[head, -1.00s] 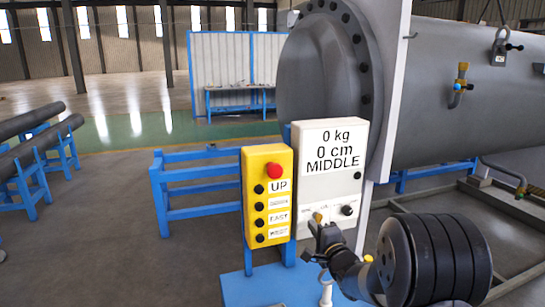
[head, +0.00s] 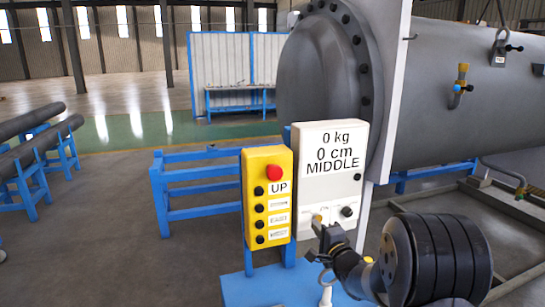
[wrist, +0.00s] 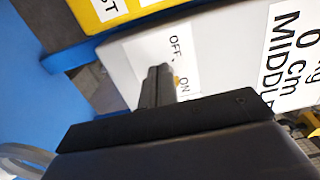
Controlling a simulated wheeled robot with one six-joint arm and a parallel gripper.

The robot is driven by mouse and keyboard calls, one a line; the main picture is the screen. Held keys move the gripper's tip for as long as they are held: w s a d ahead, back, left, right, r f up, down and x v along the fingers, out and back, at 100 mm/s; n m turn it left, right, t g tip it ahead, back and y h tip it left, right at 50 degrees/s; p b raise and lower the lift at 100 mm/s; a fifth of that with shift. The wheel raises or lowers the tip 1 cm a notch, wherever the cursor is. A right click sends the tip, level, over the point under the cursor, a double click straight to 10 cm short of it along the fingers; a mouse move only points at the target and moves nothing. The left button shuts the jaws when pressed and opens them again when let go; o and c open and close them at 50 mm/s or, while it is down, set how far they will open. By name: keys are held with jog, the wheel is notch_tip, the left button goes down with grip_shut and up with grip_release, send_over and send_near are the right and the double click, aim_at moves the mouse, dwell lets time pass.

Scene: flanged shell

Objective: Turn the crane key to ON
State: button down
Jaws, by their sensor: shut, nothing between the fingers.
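The white control box (head: 350,150) reads 0 kg, 0 cm, MIDDLE and stands upright on its post. On its lower left is a small brass-yellow crane key (head: 317,217), mostly hidden by my gripper (head: 319,226). The wrist view shows the OFF and ON label (wrist: 181,62) on the box face and a sliver of yellow beside my fingertips (wrist: 160,72). My gripper is shut with nothing held, its tips close to the key. I cannot tell whether they touch it or which way the key points.
A yellow button box (head: 267,195) with a red knob (head: 274,172) stands directly left of the white box. A black knob (head: 347,211) sits right of the key. Behind are a blue frame (head: 200,190) and a large grey flanged shell (head: 440,100).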

jog(key=shift+r+p, duration=0.3)
dwell(0.5)
jog(key=shift+a, duration=0.15)
dwell(0.3)
jog(key=shift+s+a, duration=0.15)
jog(key=shift+a, duration=0.05)
jog(key=v, duration=0.6)
jog(key=shift+a+b, duration=0.15)
jog(key=shift+b, duration=0.15)
